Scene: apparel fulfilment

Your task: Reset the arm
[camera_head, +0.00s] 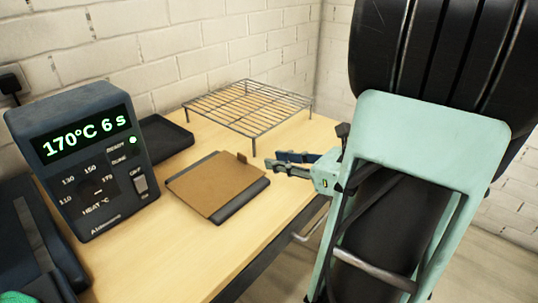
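My gripper (276,161) is at the right of the table, at the end of my mint-green and black arm. Its two fingers point left, with a gap between them, and nothing shows between them. The fingertips are just right of a brown sheet on a dark flat pad (233,207), and below the wire rack in the picture. I cannot tell how high the gripper is above the table.
A control box (89,186) reading "170°C 6 s" stands at the left. A wire rack (248,103) and a black tray (165,139) are at the back. Dark equipment (32,232) fills the lower left corner. The table's front (180,265) is bare.

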